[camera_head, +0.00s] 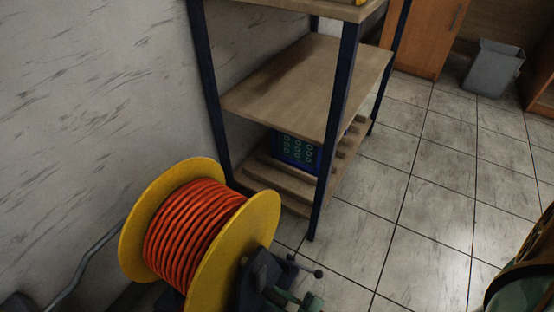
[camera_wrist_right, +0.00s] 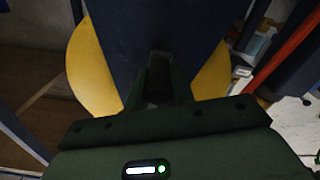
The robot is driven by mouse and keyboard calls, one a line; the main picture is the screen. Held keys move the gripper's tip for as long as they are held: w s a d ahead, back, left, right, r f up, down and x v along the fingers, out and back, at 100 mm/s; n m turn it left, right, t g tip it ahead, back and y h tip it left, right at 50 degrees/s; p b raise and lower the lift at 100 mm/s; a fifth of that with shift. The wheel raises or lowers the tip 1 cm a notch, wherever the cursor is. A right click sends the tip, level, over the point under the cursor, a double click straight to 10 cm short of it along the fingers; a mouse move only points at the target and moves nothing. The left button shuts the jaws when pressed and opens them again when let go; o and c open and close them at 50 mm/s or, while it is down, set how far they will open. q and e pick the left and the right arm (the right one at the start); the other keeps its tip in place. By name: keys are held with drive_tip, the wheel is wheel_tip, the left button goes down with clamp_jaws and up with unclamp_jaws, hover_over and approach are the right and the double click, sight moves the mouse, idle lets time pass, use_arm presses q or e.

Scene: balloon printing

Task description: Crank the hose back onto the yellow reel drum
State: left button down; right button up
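The yellow reel drum (camera_head: 248,225) stands at the lower left of the head view, wound with several turns of orange-red hose (camera_head: 195,232). A dark stand (camera_head: 262,274) is at its right side. A thin crank with a small dark knob (camera_head: 318,273) sticks out there. Green parts of my right gripper (camera_head: 298,299) show at the bottom edge, just below the crank. In the right wrist view its dark fingers (camera_wrist_right: 160,78) point at a dark blue panel (camera_wrist_right: 155,35), with yellow flange (camera_wrist_right: 92,70) on both sides. I cannot see whether they hold anything. My left gripper is out of view.
A shelf unit with dark blue legs and wooden boards (camera_head: 305,85) stands behind the reel. A blue patterned box (camera_head: 297,150) is on its lower level. A grey bin (camera_head: 493,68) stands far back right. A pale wall is at left.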

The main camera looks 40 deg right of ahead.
drive_tip(key=o, duration=0.4)
drive_tip(key=shift+c, duration=0.2)
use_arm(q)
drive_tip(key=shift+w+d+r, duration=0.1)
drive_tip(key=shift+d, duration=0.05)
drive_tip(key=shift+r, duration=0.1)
use_arm(e)
drive_tip(key=v, duration=1.6)
drive_tip(key=shift+s, duration=0.25)
